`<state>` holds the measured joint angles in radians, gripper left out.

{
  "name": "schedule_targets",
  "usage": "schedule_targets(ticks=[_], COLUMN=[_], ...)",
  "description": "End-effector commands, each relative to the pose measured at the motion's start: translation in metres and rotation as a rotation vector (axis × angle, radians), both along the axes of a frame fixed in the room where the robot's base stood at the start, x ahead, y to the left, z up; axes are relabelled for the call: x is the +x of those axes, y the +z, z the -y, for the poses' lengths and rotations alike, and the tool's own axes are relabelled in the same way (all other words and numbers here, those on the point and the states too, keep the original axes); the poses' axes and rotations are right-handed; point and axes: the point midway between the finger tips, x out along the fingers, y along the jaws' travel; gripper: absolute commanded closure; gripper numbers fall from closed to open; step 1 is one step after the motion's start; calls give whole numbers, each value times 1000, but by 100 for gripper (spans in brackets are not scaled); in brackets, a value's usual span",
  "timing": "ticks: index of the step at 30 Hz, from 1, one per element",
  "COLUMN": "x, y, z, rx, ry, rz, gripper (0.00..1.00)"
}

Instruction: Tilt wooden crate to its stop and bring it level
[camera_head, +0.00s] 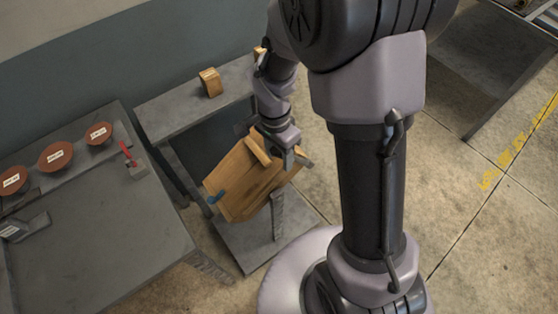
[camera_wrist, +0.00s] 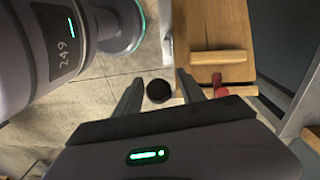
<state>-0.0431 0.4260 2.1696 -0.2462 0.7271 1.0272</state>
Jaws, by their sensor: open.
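The wooden crate (camera_head: 240,187) sits tilted on a grey stand in the head view, its left end lower toward the viewer. A wooden bar lies across its top. In the wrist view, part of the crate (camera_wrist: 217,25) shows at upper right, with a wooden bar (camera_wrist: 218,57) and a small red piece (camera_wrist: 219,80). My gripper (camera_head: 292,158) is at the crate's upper right edge. In the wrist view my gripper (camera_wrist: 158,80) is open, and a dark round knob (camera_wrist: 158,91) shows between its fingers. Whether the fingers touch anything is unclear.
A grey table (camera_head: 100,245) at left holds several labelled brown bowls (camera_head: 57,156) and a red-handled item (camera_head: 130,158). A grey bench (camera_head: 165,115) behind the crate carries a wooden block (camera_head: 210,82). An upright grey post (camera_head: 279,217) stands before the crate.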

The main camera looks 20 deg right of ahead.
Motion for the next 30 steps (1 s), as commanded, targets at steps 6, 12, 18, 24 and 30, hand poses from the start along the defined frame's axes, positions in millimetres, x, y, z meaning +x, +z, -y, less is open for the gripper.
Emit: schedule_targets(ticks=[6,12,18,24,30], x=[-1,-1,-1,-1,-1], y=[-15,-14,-14,-14,-14], z=[1,1,1,1,1], rx=[0,0,0,0,0], ry=[-1,-1,-1,0,0], rz=[0,1,1,0,0], gripper=[53,55,94,100,100])
